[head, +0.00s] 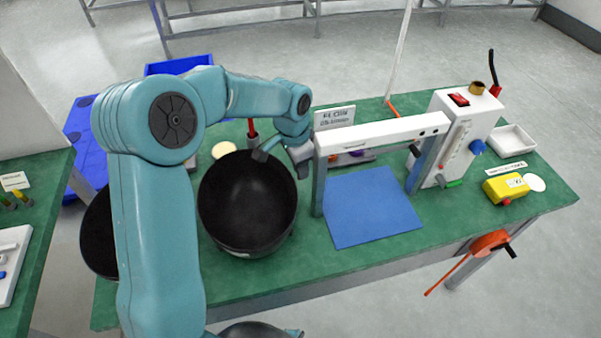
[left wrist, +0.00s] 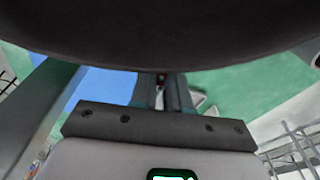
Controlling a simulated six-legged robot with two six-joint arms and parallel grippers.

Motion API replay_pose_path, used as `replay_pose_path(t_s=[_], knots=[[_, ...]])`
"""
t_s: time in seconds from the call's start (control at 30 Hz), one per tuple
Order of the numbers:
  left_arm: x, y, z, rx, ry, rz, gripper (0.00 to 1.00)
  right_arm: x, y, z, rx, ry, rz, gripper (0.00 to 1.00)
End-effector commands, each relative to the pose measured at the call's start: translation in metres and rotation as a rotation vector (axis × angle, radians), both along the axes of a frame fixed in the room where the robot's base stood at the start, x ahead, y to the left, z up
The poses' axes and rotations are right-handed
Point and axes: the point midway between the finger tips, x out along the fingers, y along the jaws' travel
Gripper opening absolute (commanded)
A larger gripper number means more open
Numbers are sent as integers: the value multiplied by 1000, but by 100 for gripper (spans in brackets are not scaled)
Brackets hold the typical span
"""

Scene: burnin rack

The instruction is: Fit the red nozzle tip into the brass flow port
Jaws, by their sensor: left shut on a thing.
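My left gripper (head: 264,154) is at the far right rim of a black bowl-shaped thing (head: 248,205) in the head view. A red nozzle (head: 251,127) stands upright at its fingertips, with a grey collar. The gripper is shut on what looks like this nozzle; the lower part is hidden. In the left wrist view the fingers (left wrist: 165,92) are close together with a small reddish spot between them. The brass flow port (head: 476,88) is on top of the white machine (head: 454,130) at the right, well apart from the gripper. My right gripper is not in view.
A white gantry (head: 380,135) on grey posts stands between gripper and machine, over a blue mat (head: 370,208). A sign (head: 334,117) is behind. A yellow box (head: 505,188) and white tray (head: 512,140) are at right. A dark curved shape (left wrist: 160,35) covers the wrist view's top.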

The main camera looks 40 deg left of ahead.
Motion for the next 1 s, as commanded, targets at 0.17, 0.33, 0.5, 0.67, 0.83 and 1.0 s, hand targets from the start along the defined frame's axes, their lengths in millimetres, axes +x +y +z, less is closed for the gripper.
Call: replay_pose_path(t_s=[0.17,0.33,0.5,0.67,0.83,1.0], knots=[[2,0,56,0,-9,1,0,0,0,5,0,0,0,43],[1,0,108,0,-7,0,0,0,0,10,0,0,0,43],[1,0,146,0,-4,0,0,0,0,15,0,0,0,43],[0,0,163,0,-2,0,0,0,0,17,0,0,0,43],[0,0,168,0,-1,0,0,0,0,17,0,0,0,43],[0,0,167,0,0,0,0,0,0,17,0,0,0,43]])
